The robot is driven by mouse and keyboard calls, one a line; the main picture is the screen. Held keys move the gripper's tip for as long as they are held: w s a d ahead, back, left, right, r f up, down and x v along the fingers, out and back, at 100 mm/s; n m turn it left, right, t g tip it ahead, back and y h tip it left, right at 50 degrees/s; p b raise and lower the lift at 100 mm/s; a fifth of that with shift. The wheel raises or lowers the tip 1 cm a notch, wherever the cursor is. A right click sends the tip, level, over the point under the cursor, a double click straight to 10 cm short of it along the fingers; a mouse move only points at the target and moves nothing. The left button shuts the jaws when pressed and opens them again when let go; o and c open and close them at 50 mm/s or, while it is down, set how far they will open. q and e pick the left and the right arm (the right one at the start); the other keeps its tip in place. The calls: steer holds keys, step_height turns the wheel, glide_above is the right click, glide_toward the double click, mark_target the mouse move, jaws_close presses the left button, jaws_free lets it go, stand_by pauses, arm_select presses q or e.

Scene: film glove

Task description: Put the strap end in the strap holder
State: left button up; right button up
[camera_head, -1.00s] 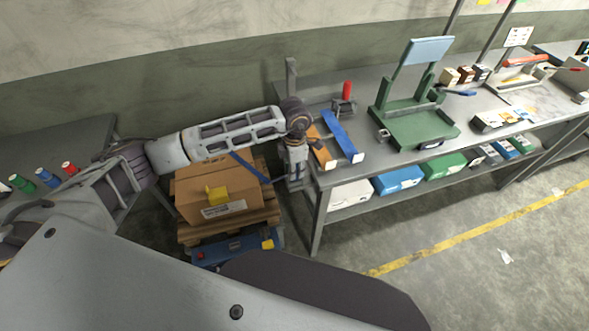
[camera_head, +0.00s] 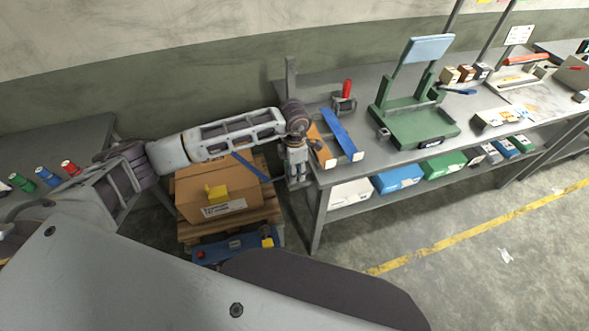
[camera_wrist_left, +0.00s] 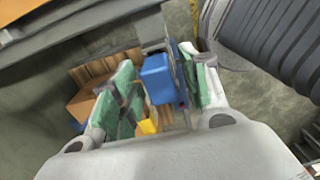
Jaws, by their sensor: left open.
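A blue strap (camera_head: 250,166) runs over the cardboard box, and its free end reaches toward my left gripper (camera_head: 297,180), which hangs beside the bench's left end. In the left wrist view my left gripper (camera_wrist_left: 158,92) is open, with green pads on its fingers. A blue block-like piece (camera_wrist_left: 157,78) shows between the fingers; I cannot tell whether it is the strap end, or whether anything touches it. I cannot tell which thing is the strap holder. My right gripper is out of view.
The cardboard box (camera_head: 208,205) stands on a wooden pallet over a blue base (camera_head: 238,248). The grey bench (camera_head: 374,150) close to the gripper carries blue and orange bars, a red-handled tool (camera_head: 346,90) and a green stand (camera_head: 415,120).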

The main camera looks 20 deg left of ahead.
arm_select(q)
steer(key=shift+r, duration=0.2)
steer(key=shift+r, duration=0.4)
step_height(320, 180, up, 9)
steer(key=shift+r+b, duration=0.1)
steer(key=shift+b, duration=0.9)
steer(key=shift+r, duration=1)
steer(key=shift+a, duration=0.1)
